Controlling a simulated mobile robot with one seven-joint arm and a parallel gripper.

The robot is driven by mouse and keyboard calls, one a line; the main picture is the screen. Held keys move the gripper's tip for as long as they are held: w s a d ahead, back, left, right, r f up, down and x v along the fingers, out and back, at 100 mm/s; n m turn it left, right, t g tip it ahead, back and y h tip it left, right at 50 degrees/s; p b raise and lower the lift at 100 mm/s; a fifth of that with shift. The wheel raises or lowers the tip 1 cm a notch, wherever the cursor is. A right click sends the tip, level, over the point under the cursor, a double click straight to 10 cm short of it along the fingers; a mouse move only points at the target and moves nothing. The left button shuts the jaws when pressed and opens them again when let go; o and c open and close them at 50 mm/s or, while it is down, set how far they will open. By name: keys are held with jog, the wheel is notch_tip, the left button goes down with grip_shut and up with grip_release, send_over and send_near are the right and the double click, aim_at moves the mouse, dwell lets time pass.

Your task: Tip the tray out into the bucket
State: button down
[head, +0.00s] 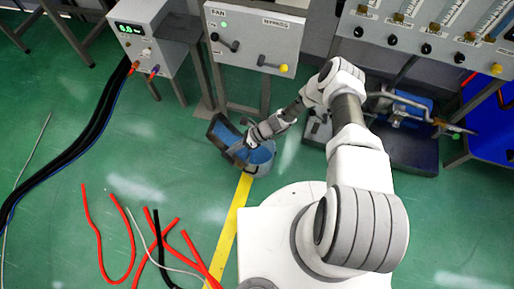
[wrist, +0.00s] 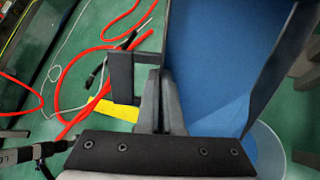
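The tray (head: 222,131) is a dark grey open box with a blue inside. In the head view it is steeply tilted, over the left side of the bucket. In the wrist view the tray (wrist: 222,50) fills the upper right, with dark walls along both sides. The bucket (head: 240,157) is grey and round, stands on the floor, and shows blue inside. Part of its pale rim (wrist: 277,150) shows below the tray in the wrist view. My gripper (head: 253,139) is above the bucket. Its fingers (wrist: 160,100) appear closed on the tray's dark handle (wrist: 121,78). I cannot tell whether the blue is liquid.
Red hoses (head: 170,245) and black cables (head: 85,135) lie on the green floor to the left. A bench device with a blue body (head: 408,108) is at right. A yellow floor line (head: 232,220) runs near the bucket.

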jog(key=shift+w+d+r+g+y+b, duration=0.1)
jog(key=shift+d+r+y+b, duration=0.25)
jog(key=shift+d+y+b, duration=0.55)
jog(key=shift+w+d+r+g+y+b, duration=0.2)
jog(key=shift+d+r+b, duration=0.25)
jog(key=shift+b, duration=0.85)
jog(key=shift+w+d+r+y+b, duration=0.1)
jog(key=shift+d+r+y+b, duration=0.2)
jog(key=shift+d+y+b, duration=0.6)
jog(key=shift+d+r+b, duration=0.15)
jog(key=shift+d+b, duration=0.3)
jog(key=shift+b, duration=0.55)
jog(key=shift+w+d+r+y+b, duration=0.2)
jog(key=shift+d+y+b, duration=0.1)
jog(key=shift+d+b, duration=0.35)
jog(key=shift+d, duration=0.3)
jog(key=shift+w+d+y+b, duration=0.1)
jog(key=shift+d+y+b, duration=0.25)
jog(key=shift+b, duration=0.1)
jog(key=shift+d+r, duration=0.1)
jog(key=shift+w+d+r+g+y, duration=0.1)
jog(key=shift+w+d+g+y, duration=0.1)
jog(key=shift+d+y, duration=0.6)
jog(key=shift+w+d+g+y, duration=0.1)
jog(key=shift+d+g+y, duration=0.1)
jog(key=shift+d+y, duration=0.55)
